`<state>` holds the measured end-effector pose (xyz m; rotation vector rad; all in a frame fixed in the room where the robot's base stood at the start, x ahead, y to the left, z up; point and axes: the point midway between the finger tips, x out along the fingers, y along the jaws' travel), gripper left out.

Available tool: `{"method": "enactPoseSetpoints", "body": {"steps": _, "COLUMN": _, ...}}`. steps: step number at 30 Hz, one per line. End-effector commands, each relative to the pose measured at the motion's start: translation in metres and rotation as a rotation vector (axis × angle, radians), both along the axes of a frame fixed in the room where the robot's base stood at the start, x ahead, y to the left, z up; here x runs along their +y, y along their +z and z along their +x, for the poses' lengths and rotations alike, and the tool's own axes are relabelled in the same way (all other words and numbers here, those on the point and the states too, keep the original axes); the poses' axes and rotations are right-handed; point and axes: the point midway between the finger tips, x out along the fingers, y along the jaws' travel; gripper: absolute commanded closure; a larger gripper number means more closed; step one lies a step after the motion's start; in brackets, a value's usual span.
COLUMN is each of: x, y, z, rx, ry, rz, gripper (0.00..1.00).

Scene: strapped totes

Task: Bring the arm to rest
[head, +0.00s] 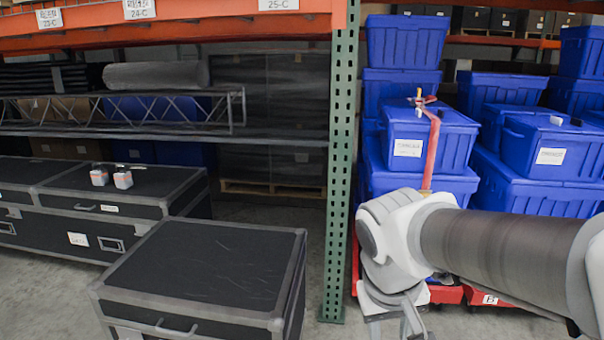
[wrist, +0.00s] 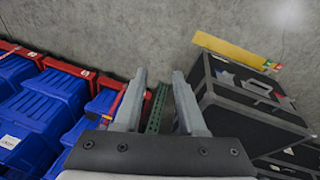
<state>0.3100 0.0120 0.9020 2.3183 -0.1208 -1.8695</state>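My arm reaches in from the right edge of the head view, with its grey and white wrist bent downward. My gripper (head: 398,330) shows only in part at the bottom of that view. In the wrist view my gripper (wrist: 159,74) has its two fingers apart with nothing held between them. A blue tote (head: 432,135) with a red strap (head: 432,152) hanging over its front stands behind my arm.
Stacked blue totes (head: 405,42) stand behind and right of my arm, some on red dollies (head: 446,294). A green rack post (head: 341,170) stands just left of my wrist. A black case (head: 215,265) is at front left. Two small white-and-orange items (head: 123,180) sit on another case (head: 75,205).

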Motion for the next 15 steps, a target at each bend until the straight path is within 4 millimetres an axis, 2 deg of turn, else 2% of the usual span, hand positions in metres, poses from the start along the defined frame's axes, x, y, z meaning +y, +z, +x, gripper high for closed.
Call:
{"method": "enactPoseSetpoints", "body": {"steps": 6, "x": -0.01, "y": 0.022, "z": -0.035, "rx": -0.134, "ry": -0.016, "rz": 0.112, "gripper": 0.6}}
{"method": "enactPoseSetpoints", "body": {"steps": 14, "x": -0.012, "y": 0.036, "z": -0.064, "rx": -0.282, "ry": -0.018, "rz": 0.179, "gripper": 0.6}}
{"method": "enactPoseSetpoints", "body": {"steps": 15, "x": -0.012, "y": 0.048, "z": -0.065, "rx": -0.287, "ry": -0.015, "rz": 0.182, "gripper": 0.6}}
